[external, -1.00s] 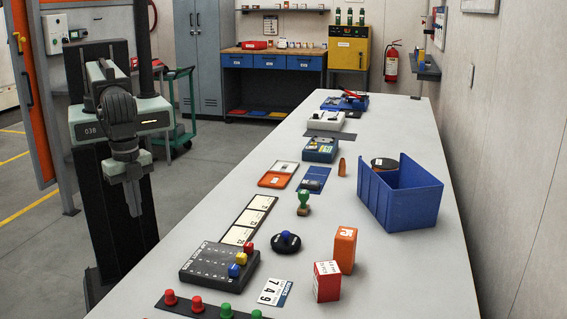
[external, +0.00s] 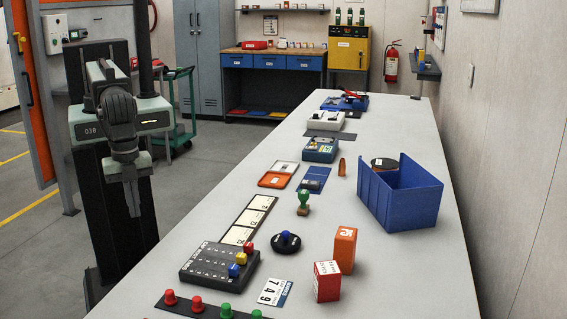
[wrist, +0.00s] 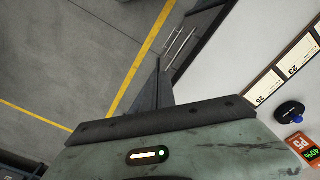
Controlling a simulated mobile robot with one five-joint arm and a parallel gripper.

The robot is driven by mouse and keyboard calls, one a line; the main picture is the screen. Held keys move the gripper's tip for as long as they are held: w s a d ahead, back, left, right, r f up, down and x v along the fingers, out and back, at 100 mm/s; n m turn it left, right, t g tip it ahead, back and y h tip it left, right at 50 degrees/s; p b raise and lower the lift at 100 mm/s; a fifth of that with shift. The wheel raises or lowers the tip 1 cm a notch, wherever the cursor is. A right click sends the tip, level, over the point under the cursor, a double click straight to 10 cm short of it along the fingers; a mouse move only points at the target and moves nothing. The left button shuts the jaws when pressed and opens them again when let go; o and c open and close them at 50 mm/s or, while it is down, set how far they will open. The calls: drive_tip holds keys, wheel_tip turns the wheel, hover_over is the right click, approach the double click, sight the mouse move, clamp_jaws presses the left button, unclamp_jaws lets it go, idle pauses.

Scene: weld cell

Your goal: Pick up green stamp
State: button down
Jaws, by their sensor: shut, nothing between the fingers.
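The green stamp (external: 303,203) stands upright on the long grey table, with a round green knob on top and a brown base. My gripper (external: 131,198) hangs pointing down at the left, off the table's left edge and well apart from the stamp. It is shut and empty. In the wrist view its dark fingers (wrist: 157,88) point out over the floor. I do not see the stamp in the wrist view.
A black round item with a blue knob (external: 286,242) and a row of cards (external: 249,220) lie near the stamp. An orange box (external: 345,250), a red box (external: 327,282) and a blue bin (external: 405,200) stand to the right. A button panel (external: 215,266) lies in front.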

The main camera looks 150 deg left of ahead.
drive_tip(key=c, duration=2.1)
unclamp_jaws()
drive_tip(key=shift+c, duration=0.2)
drive_tip(key=o, duration=1.1)
